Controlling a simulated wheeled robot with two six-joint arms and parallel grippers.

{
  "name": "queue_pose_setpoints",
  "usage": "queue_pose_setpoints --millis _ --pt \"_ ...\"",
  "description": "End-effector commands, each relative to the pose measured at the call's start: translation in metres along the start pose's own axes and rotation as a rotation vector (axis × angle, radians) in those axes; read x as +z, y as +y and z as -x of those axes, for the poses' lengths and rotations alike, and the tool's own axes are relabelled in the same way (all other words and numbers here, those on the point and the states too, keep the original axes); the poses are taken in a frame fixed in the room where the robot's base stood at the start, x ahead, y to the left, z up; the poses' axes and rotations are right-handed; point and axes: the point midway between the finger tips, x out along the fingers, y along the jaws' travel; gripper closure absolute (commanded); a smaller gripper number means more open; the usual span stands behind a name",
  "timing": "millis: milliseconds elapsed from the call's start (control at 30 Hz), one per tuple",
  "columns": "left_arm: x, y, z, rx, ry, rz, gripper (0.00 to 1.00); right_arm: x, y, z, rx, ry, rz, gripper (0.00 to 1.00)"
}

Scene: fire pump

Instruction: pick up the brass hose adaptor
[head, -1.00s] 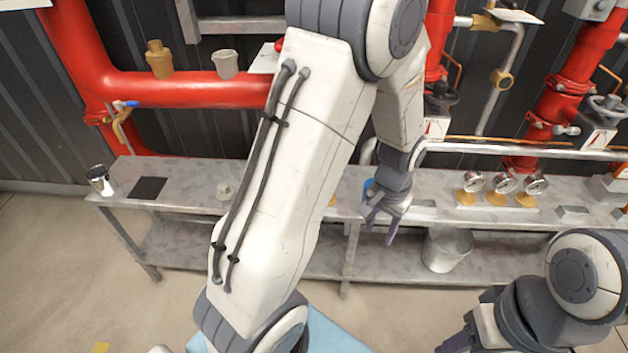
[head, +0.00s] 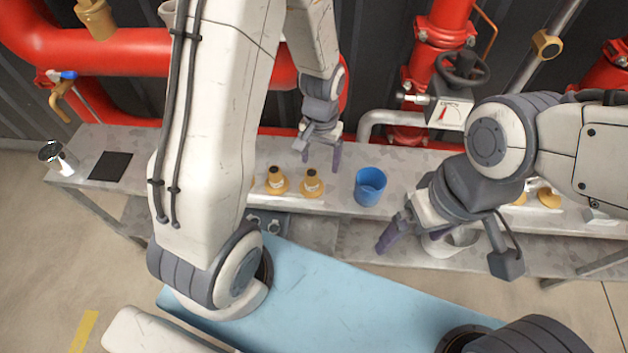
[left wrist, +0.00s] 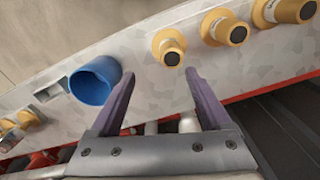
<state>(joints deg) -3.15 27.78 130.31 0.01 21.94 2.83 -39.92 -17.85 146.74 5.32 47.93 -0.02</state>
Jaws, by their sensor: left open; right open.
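Two brass-coloured adaptors with dark tops, one (head: 277,181) left of the other (head: 311,183), stand upright on the metal bench in the head view. The left wrist view shows three: a near one (left wrist: 168,47), a middle one (left wrist: 222,28) and a far one (left wrist: 285,11). I cannot tell which is the task's hose adaptor. My left gripper (head: 321,160) is open and empty above the bench, behind the adaptors; in the left wrist view its fingertips (left wrist: 158,74) point near the closest adaptor, apart from it. My right gripper (head: 407,240) is open and empty at the bench's front edge.
A blue cup (head: 370,187) stands on the bench right of the adaptors. Red pipes (head: 150,93) and a valve (head: 463,68) line the back. A dark mat (head: 110,166) and a metal cup (head: 57,156) are at the left. A bucket (head: 452,243) sits below.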

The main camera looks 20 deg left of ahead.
Motion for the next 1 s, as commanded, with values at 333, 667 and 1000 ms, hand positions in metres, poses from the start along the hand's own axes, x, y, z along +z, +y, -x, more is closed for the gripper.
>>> queue_pose_setpoints --millis 333,667,1000 --pt "0.007 -0.019 -0.038 0.000 -0.004 0.029 0.19 0.000 0.001 -0.007 0.000 0.000 0.000 0.00" --pt "0.006 -0.019 -0.066 0.000 0.001 0.027 0.19 0.000 0.001 -0.011 0.000 0.000 0.000 0.00" --pt "0.006 -0.017 -0.065 0.000 0.001 0.023 0.88 0.000 0.001 -0.011 0.000 0.000 0.000 0.00"
